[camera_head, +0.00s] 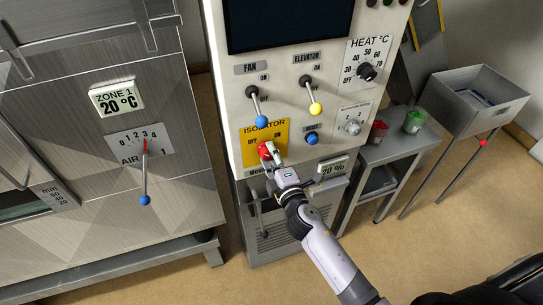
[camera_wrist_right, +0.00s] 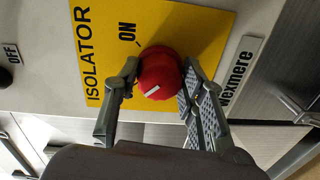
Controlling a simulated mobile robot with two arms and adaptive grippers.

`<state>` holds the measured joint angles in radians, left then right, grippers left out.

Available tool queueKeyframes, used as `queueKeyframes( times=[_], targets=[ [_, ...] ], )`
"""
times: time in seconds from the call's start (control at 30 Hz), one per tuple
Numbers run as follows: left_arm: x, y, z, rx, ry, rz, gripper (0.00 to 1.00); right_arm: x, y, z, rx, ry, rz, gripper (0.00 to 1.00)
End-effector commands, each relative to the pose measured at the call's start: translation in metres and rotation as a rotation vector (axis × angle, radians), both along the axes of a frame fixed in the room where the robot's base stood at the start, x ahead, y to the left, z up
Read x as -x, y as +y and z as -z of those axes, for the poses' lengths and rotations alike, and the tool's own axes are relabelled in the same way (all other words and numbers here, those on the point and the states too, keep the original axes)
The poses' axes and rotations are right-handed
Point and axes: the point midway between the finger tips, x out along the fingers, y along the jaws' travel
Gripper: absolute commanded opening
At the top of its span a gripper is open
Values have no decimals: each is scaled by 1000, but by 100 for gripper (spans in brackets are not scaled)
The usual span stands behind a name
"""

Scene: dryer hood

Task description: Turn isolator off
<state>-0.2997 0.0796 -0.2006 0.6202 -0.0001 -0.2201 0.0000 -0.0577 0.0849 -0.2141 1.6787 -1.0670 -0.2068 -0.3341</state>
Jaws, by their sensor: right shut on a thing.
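The isolator is a red round knob on a yellow plate (camera_head: 281,126) low on the grey control panel. OFF is printed left and ON right above the knob in the head view. My right gripper (camera_head: 270,152) is shut on the red knob (camera_wrist_right: 161,70), one finger on each side. In the right wrist view, the knob's white mark is at its lower left, away from the ON print; the OFF print is hidden there, behind a finger. The yellow plate (camera_wrist_right: 190,25) appears turned sideways in that view. My left gripper is not in view.
Fan lever (camera_head: 258,108), elevator lever (camera_head: 313,95) and blue reset button (camera_head: 312,138) are close above and beside my right gripper. A side table (camera_head: 385,150) with red and green containers and a metal bin (camera_head: 470,115) stand right. The zone cabinet (camera_head: 90,120) is left.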

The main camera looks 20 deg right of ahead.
Motion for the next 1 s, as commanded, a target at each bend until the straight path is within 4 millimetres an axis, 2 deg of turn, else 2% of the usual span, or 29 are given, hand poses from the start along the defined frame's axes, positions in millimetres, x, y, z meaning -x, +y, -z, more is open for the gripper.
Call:
queueKeyframes(
  times=[0.23, 0.27, 0.53, 0.87, 1.0],
  targets=[
    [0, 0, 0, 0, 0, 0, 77, 0, 0, 1, 4, 1, -1, 10],
    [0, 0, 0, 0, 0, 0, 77, 0, 0, 1, 3, 1, -1, 39],
    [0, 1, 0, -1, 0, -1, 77, 0, 0, 1, 1, 1, 0, 57],
    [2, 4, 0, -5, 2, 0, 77, 1, 0, 0, 0, 1, 0, 58],
    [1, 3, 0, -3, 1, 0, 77, 14, 0, 1, -1, 3, 0, 58]
  ],
)
